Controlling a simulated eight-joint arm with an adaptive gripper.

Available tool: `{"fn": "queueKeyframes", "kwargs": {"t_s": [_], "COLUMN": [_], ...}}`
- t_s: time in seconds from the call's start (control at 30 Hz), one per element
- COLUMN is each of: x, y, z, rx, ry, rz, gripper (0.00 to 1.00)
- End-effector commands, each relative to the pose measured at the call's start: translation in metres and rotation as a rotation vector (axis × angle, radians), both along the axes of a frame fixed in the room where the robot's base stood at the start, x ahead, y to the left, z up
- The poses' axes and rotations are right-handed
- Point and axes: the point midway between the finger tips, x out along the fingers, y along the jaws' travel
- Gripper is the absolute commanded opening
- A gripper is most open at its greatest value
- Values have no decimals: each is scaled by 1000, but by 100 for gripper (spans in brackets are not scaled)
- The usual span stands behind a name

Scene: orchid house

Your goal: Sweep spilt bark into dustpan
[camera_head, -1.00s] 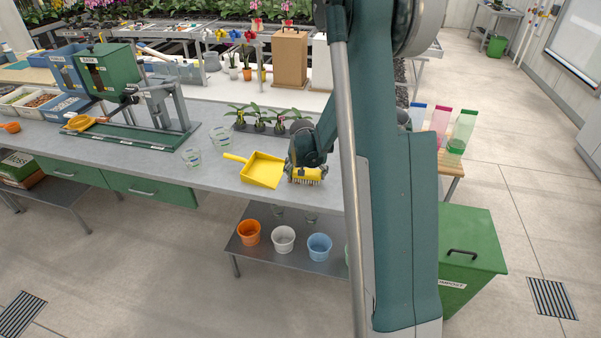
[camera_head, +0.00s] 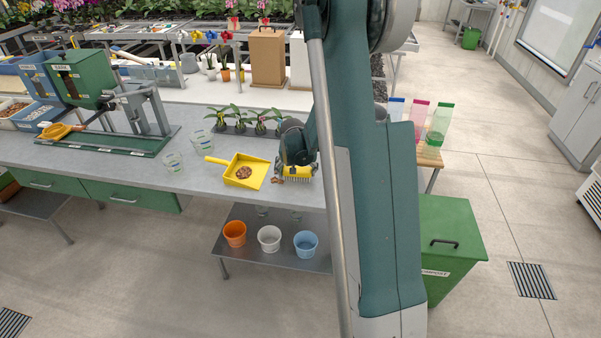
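The yellow dustpan (camera_head: 258,163) lies on the grey bench with its handle pointing left. A small heap of brown bark (camera_head: 244,172) lies in the pan. A few more bark pieces (camera_head: 278,181) lie on the bench just right of the pan, by the brush. The yellow brush (camera_head: 296,176) stands bristles down on the bench, right of the pan and apart from it. My gripper (camera_head: 295,160) is directly over the brush, at its top. My own arm hides part of the gripper, and its fingers do not show clearly.
Potted seedlings in a grey tray (camera_head: 228,130) stand behind the pan. Clear cups (camera_head: 173,161) stand to its left. A green bark dispenser (camera_head: 80,75) is further left. Orange, white and blue pots (camera_head: 269,239) stand on the shelf below. My arm hides the bench's right part.

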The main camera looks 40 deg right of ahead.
Motion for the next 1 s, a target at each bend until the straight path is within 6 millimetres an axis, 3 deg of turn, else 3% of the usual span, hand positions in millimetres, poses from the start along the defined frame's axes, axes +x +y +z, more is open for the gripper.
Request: {"fn": "queueKeyframes", "kwargs": {"t_s": [1.0], "x": [66], "y": [66], "z": [0], "rx": [0], "ry": [0], "rz": [1], "gripper": [60]}}
